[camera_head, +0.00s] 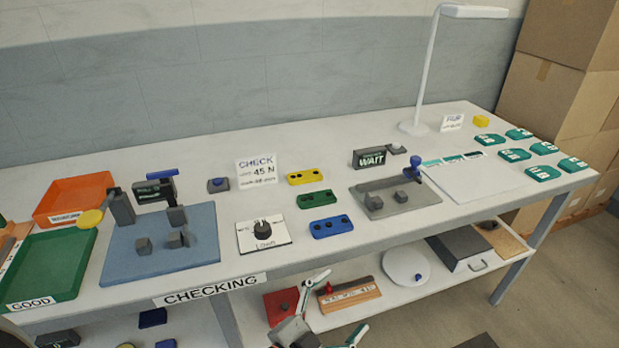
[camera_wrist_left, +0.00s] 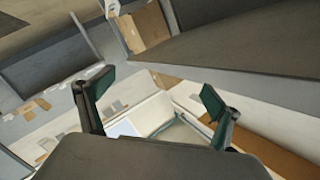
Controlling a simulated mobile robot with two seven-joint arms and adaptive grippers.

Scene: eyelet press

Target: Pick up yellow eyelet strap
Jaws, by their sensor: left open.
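The yellow eyelet strap (camera_head: 307,177) lies flat on the table, near the middle, with dark holes along it. A green strap (camera_head: 317,199) and a blue strap (camera_head: 331,227) lie in front of it, one after the other. My left gripper (camera_head: 338,306) is low at the bottom of the head view, in front of the table edge and well away from the yellow strap. Its fingers are spread and empty. They also show open in the left wrist view (camera_wrist_left: 155,92), where I make out no strap. My right gripper is not in view.
A dial on a white card (camera_head: 263,236) stands left of the blue strap. A CHECK sign (camera_head: 256,170) is left of the yellow strap. A grey plate with blocks (camera_head: 394,199) is to the right. The table's front edge (camera_head: 300,262) lies between my left gripper and the straps.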

